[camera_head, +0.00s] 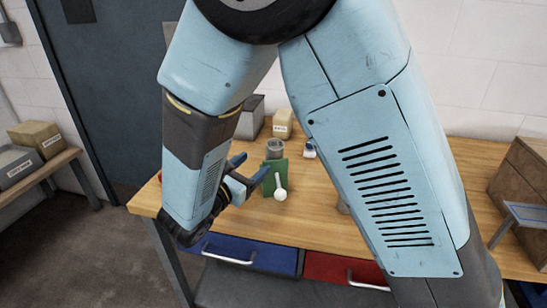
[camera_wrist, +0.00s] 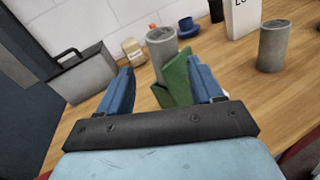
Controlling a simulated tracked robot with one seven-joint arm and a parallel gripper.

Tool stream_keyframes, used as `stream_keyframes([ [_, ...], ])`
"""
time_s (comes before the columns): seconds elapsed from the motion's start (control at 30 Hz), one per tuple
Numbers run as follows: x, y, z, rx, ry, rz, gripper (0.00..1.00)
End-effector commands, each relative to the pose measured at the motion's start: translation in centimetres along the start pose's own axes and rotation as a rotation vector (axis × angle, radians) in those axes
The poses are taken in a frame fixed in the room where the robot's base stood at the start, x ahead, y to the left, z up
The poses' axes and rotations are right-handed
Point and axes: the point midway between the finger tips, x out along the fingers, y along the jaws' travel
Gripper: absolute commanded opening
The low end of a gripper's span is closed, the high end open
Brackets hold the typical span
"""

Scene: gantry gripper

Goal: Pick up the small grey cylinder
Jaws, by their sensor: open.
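Two grey cylinders stand upright on the wooden table. One (camera_wrist: 162,48) is behind a green object (camera_wrist: 178,80) in the wrist view, and also shows in the head view (camera_head: 275,149). The other (camera_wrist: 274,46) stands to the right in the wrist view; in the head view only a sliver of it (camera_head: 343,205) shows beside my arm. I cannot tell for sure which is the smaller. My gripper (camera_head: 250,168) is open above the table's left part. In the wrist view its blue fingers (camera_wrist: 160,70) frame the green object and the left cylinder, apart from the cylinder.
A white round-headed item (camera_head: 281,190) lies by the green object (camera_head: 270,178). Bare tabletop (camera_wrist: 235,72) lies between the cylinders.

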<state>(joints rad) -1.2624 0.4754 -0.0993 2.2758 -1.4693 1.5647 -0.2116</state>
Motion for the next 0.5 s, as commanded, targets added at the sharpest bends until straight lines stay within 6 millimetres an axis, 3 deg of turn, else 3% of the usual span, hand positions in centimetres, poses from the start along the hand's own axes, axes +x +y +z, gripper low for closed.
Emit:
stream_keyframes([
  [0.2, 3.2, -0.1, 0.0, 0.000, 0.000, -0.002, 0.66],
  [0.5, 4.6, -0.1, 0.0, 0.000, 0.001, -0.001, 0.66],
])
